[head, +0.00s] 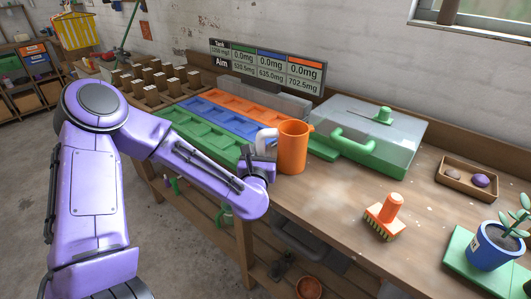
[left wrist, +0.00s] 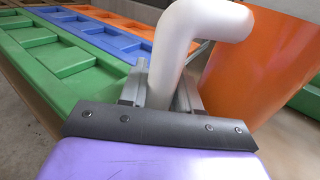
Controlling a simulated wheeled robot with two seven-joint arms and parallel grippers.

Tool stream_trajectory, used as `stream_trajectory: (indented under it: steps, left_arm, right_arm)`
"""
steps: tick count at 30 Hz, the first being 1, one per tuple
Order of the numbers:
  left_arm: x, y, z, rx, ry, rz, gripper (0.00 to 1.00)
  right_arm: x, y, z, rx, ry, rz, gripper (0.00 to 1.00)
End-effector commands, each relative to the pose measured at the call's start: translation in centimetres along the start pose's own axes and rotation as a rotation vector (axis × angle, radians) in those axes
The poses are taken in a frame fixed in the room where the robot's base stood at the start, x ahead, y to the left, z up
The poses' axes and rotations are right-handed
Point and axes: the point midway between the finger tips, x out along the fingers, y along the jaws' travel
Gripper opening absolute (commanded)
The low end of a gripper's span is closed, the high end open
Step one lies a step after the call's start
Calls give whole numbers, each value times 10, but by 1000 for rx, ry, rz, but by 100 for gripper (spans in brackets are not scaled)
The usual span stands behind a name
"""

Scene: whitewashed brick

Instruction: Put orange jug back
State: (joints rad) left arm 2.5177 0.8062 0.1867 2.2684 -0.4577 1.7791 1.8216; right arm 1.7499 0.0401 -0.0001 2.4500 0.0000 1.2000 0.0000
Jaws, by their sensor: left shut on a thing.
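The orange jug (head: 292,148) is upright at the front of the workbench, in front of the green-based case. Its white handle (head: 266,139) points left, toward my left gripper (head: 262,158). My left gripper is shut on the handle. In the left wrist view the white handle (left wrist: 185,45) rises from between the fingers (left wrist: 162,92), and the orange jug body (left wrist: 265,65) fills the right side. Whether the jug's base touches the bench is hard to tell. My right gripper is not in view.
Green (head: 195,134), blue (head: 222,119) and orange (head: 245,105) trays lie behind and left of the jug. A clear-lidded green case (head: 372,130) stands behind right. An orange brush (head: 385,215), a wooden box (head: 468,185) and a potted plant (head: 492,247) stand farther right.

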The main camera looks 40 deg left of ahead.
Motion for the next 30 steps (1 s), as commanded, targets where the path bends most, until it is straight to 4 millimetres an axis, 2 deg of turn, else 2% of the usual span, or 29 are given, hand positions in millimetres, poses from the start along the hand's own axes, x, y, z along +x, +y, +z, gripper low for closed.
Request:
stream_trajectory:
  steps: [5,6,8,9,16,19,23,28,30]
  left_arm:
    - [0,-1,-3,-2,-2,-1,0]
    - [0,-1,-4,-1,-1,-1,35]
    - [0,-1,-2,-1,-1,-1,55]
    - [0,-1,-2,-1,-1,-1,57]
    - [0,-1,-2,-1,-1,-1,57]
    - [0,-1,6,-1,-2,-2,57]
    - [-22,-2,-1,-3,-2,-5,57]
    - [-62,-2,-2,-2,-1,-5,57]
    - [-70,-2,11,10,1,-1,57]
  right_arm:
    - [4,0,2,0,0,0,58]
    - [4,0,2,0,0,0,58]
    - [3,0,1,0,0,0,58]
    - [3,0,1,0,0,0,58]
    - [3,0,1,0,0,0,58]
    - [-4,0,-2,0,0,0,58]
    - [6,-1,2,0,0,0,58]
    - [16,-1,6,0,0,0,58]
    - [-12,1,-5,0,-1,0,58]
